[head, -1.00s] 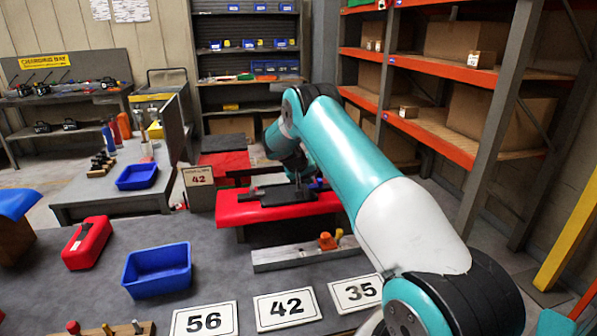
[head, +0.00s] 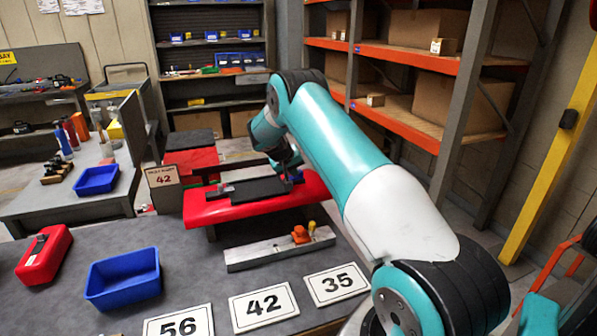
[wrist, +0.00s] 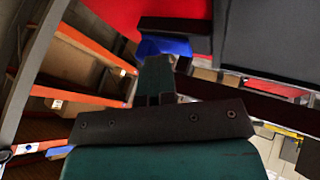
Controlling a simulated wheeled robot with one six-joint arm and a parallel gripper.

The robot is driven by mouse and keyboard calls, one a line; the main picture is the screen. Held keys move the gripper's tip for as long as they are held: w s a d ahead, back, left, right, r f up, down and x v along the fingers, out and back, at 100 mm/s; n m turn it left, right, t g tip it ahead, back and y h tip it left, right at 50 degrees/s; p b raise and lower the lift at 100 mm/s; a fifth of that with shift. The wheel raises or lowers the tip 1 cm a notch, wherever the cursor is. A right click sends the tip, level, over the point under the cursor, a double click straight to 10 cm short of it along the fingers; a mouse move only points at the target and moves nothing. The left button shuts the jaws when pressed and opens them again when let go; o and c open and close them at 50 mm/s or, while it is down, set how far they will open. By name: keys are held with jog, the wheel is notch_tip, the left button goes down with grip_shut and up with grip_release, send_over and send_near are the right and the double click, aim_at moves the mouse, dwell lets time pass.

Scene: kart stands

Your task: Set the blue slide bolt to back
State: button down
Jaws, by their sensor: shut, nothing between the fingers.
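The blue slide bolt shows only as a small blue patch (head: 298,177) at the right end of the black plate on the red stand (head: 245,208) in the head view. In the wrist view a blue piece (wrist: 168,46) lies against the red surface, just beyond my fingertips, partly hidden by them. My gripper (head: 288,172) is shut and empty beside the blue patch; in the wrist view its dark fingers (wrist: 155,75) are together. I cannot tell whether they touch the blue piece, nor the bolt's exact setting.
A grey rail (head: 255,252) with orange and yellow knobs stands in front of the red stand. Number cards, including 42 (head: 262,306), lie on the bench front. A blue bin (head: 122,280) and a red case (head: 44,255) are at left. Orange shelving (head: 400,125) stands behind right.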

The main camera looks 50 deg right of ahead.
aim_at(281, 185)
jog(key=a, duration=0.1)
jog(key=w+a, duration=0.1)
jog(key=a, duration=0.1)
jog(key=w+a+b, duration=0.1)
jog(key=shift+a+r, duration=0.15)
jog(key=shift+r, duration=0.2)
jog(key=b+v, duration=0.2)
jog(key=v, duration=0.7)
jog(key=shift+s, duration=0.1)
